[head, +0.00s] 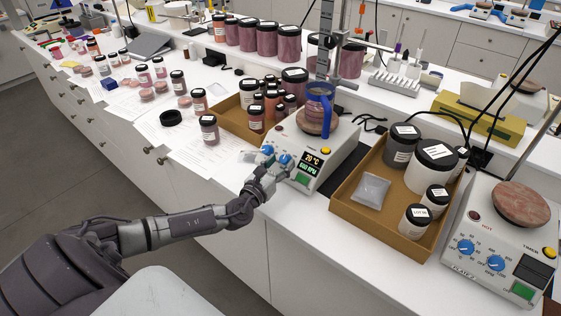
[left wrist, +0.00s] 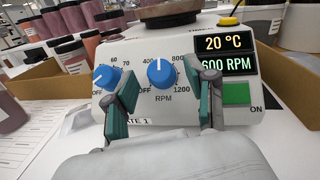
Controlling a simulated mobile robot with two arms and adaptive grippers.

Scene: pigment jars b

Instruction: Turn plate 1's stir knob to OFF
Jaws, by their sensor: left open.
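Plate 1 (head: 326,157) is a white hot plate stirrer on the bench. Its label partly shows in the left wrist view (left wrist: 137,121). The display (left wrist: 225,54) reads 20 °C and 600 RPM. The blue stir knob (left wrist: 160,73), marked RPM, has its white pointer straight up, between 400 and 800. The blue heat knob (left wrist: 106,78) is left of it. My left gripper (left wrist: 163,105) is open in front of the panel, its green-padded fingers either side of the stir knob; contact cannot be told. A blue-handled vessel (head: 319,100) stands on the plate. My right gripper is not in view.
A cardboard tray (head: 347,212) with several jars is right of plate 1, and another tray (head: 232,121) with jars is behind left. A second hot plate (head: 497,250) stands at the far right. A green button (left wrist: 236,93) sits right of the stir knob.

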